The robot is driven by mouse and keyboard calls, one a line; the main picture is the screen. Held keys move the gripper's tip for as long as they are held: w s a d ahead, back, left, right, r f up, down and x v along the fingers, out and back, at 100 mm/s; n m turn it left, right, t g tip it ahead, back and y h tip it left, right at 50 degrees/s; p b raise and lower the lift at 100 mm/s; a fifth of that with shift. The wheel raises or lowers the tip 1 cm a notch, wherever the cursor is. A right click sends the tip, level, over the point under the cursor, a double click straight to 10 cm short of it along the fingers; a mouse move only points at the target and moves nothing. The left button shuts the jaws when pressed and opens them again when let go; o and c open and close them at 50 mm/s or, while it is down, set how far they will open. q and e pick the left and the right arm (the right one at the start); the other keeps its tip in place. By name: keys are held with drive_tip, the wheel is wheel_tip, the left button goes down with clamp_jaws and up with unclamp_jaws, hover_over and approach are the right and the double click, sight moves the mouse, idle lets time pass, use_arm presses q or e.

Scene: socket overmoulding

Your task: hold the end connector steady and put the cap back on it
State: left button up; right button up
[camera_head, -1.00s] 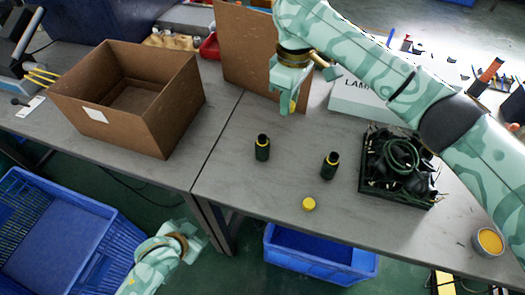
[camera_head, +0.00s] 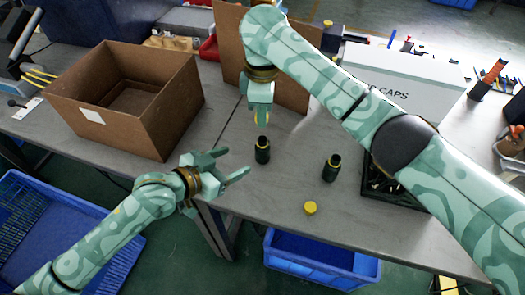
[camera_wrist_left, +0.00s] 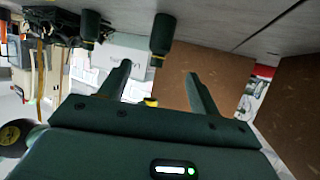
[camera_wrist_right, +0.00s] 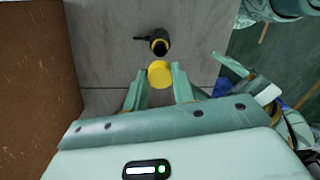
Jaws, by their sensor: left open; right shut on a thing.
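Two dark green connectors with a yellow band stand upright on the grey table. The left connector (camera_head: 262,152) is nearest my grippers; the other connector (camera_head: 331,168) stands to its right. My right gripper (camera_head: 263,118) is shut on a yellow cap (camera_wrist_right: 159,74) just above and behind the left connector, which shows just beyond the cap in the right wrist view (camera_wrist_right: 160,47). My left gripper (camera_head: 235,163) is open and empty at the table's front edge, to the left of that connector. In the left wrist view, the connector (camera_wrist_left: 162,38) appears beyond the open fingers, not between them.
A loose yellow cap (camera_head: 310,208) lies near the front edge. A black tray (camera_head: 400,199), partly hidden by my right arm, stands at the right. A cardboard box (camera_head: 165,120) is at the left, a brown panel (camera_head: 230,50) behind, and a white caps box (camera_head: 430,85) at the back right.

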use_arm(q)
drive_tip(key=x, duration=1.2)
drive_tip(key=shift+r, duration=0.1)
clamp_jaws()
use_arm(e)
hover_over(263, 139)
drive_tip(key=shift+f, duration=2.5)
drive_tip(key=shift+f, duration=0.9)
drive_tip(key=shift+f, duration=0.55)
